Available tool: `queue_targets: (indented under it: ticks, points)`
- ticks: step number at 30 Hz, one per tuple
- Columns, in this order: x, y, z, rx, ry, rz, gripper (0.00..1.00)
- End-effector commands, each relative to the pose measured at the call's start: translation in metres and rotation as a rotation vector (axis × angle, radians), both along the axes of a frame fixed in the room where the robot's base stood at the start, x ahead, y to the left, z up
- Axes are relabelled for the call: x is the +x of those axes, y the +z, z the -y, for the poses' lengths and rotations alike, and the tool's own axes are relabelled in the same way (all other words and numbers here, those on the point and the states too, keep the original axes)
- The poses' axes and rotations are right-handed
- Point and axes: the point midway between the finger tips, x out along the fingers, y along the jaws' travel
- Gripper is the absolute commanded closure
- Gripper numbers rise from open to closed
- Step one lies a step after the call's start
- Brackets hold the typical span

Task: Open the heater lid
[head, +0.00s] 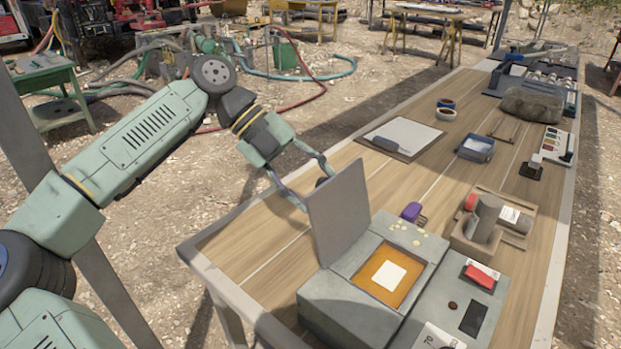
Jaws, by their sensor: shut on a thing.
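The heater (345,300) is a grey box at the near end of the wooden table. Its lid (339,212) is a flat grey panel, standing open and almost upright along the heater's left side. The opening shows an orange-brown inside (377,290) with a pale square (389,275) in it. My gripper (311,186) reaches in from the upper left and is shut on the lid, at its far left side. The lid partly hides the fingertips, so the exact contact does not show.
A purple object (411,211) stands just behind the heater. A tan holder with a grey cylinder (483,218) is to its right. A red item (480,275) lies on the heater's right part. Bare table lies left of the lid.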

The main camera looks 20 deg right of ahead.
Motion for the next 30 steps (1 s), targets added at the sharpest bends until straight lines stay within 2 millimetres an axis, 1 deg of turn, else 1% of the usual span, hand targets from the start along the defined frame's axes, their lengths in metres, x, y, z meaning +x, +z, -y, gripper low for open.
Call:
queue_targets:
  ticks: [1, 15, 19, 23, 30]
  points:
    - [-0.001, -0.002, -0.001, 0.005, -0.004, -0.001, 0.54]
    - [0.000, 0.003, -0.002, -0.001, 0.002, 0.000, 0.54]
    - [0.004, 0.009, -0.005, -0.003, 0.004, 0.000, 0.54]
    - [0.013, 0.023, -0.017, -0.002, 0.006, 0.001, 0.54]
    - [0.034, 0.058, -0.047, -0.001, 0.005, 0.000, 0.54]
